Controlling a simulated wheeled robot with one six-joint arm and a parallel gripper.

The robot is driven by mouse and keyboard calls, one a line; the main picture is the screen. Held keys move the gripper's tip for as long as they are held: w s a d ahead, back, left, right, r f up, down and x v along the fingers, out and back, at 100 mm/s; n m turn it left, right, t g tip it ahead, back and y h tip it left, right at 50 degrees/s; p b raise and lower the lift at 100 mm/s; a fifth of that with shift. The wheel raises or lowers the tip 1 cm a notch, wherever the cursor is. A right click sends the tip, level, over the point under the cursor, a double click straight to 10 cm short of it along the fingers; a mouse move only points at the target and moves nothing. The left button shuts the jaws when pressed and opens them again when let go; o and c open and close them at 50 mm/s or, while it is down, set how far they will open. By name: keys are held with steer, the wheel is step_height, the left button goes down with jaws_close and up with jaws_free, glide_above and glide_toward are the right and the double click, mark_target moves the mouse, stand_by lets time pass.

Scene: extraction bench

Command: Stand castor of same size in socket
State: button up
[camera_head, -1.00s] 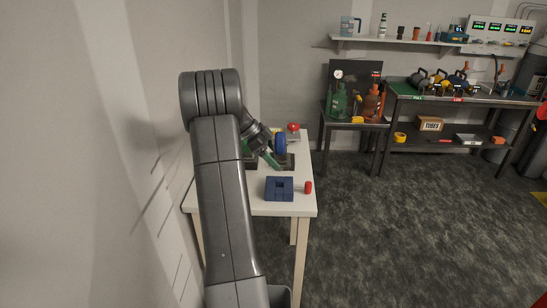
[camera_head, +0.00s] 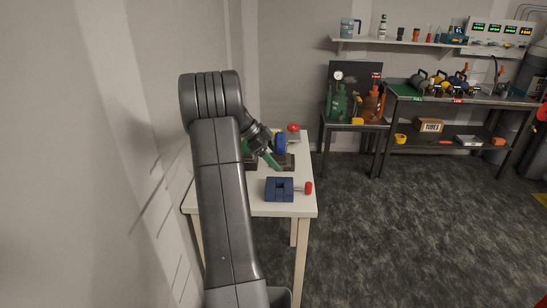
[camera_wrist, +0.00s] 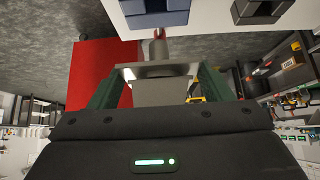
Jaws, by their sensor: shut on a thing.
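My gripper (camera_wrist: 155,92) is shut on a grey part (camera_wrist: 155,71) between its green fingers. The part shows a flat plate with a short round stem; I cannot tell whether a wheel belongs to it. In the head view my gripper (camera_head: 273,161) is over the white table, behind the blue block. The blue block (camera_head: 272,194) has a notch in its top and shows partly in the wrist view (camera_wrist: 155,18). A red piece (camera_head: 308,188) stands out from its right side on a thin grey rod. A blue wheel (camera_head: 280,143) is beside my gripper, partly hidden by it.
The white table (camera_head: 240,205) has bare room at its front. A dark block (camera_wrist: 262,10) is on it, and a red button (camera_head: 293,127) at its back. A side table with green and orange cylinders (camera_head: 338,104) and a long bench stand beyond.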

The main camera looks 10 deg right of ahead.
mark_target(274, 185)
steer(key=shift+f+b, duration=4.1)
steer(key=shift+f, duration=0.55)
steer(key=o, duration=1.4)
steer(key=shift+c, duration=0.2)
steer(key=v, duration=1.4)
steer(key=shift+f, duration=0.15)
steer(key=x, duration=1.3)
steer(key=shift+s+d+f, duration=0.1)
steer(key=shift+d+f, duration=0.05)
steer(key=shift+d, duration=0.15)
steer(key=shift+r+p, duration=0.3)
steer(key=shift+p, duration=0.05)
steer(key=shift+f, duration=0.15)
